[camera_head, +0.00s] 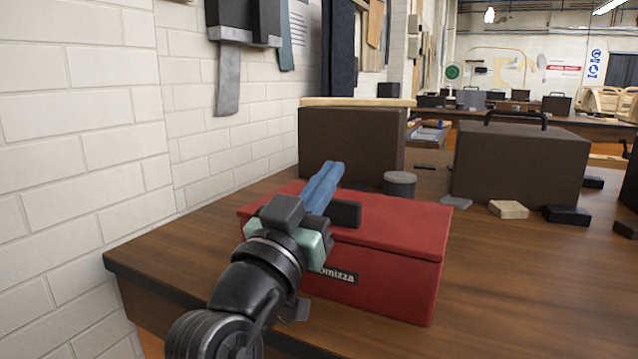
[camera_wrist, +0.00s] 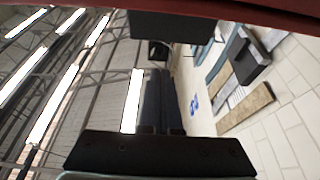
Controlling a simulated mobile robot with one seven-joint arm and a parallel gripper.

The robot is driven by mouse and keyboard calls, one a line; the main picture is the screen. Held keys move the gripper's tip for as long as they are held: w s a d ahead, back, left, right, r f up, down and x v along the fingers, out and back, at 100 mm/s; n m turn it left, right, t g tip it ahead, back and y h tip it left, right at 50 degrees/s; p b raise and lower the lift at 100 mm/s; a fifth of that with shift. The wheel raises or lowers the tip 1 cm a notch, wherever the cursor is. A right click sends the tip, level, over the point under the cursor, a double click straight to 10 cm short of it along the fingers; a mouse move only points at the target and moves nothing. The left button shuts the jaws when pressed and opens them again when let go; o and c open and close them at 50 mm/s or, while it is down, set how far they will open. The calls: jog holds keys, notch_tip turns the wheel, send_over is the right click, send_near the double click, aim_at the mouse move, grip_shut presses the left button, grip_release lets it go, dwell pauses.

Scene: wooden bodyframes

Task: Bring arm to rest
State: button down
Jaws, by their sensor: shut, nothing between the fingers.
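My gripper (camera_head: 333,166) is in the middle of the head view, with its two blue fingers together and nothing between them. The fingers point up and away from the camera, over the lid of a red box (camera_head: 400,225). My black arm reaches up from the lower left and hides the box's left front part. I cannot tell whether the gripper touches the box. In the wrist view the fingers (camera_wrist: 160,75) look dark and lie side by side. A red edge (camera_wrist: 275,13) crosses the top of that view.
The wooden table (camera_head: 520,300) is clear at the front right. A brown case (camera_head: 350,140) and a dark grey cylinder (camera_head: 399,185) stand behind the box. A larger brown case (camera_head: 520,165) with small blocks before it stands right. A white brick wall (camera_head: 90,130) is close on the left.

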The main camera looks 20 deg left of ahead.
jog(key=r+b+v, duration=0.1)
jog(key=v, duration=0.9)
jog(key=s+d+r+t, duration=0.3)
jog(key=s+d+r, duration=0.1)
jog(key=d+r, duration=0.5)
jog(key=s+d+r+t, duration=0.2)
jog(key=s+d+r, duration=0.1)
jog(key=d+r, duration=0.6)
notch_tip(320, 180, up, 29)
jog(key=p, duration=3)
jog(key=shift+w+d+y, duration=0.15)
jog(key=shift+y, duration=0.25)
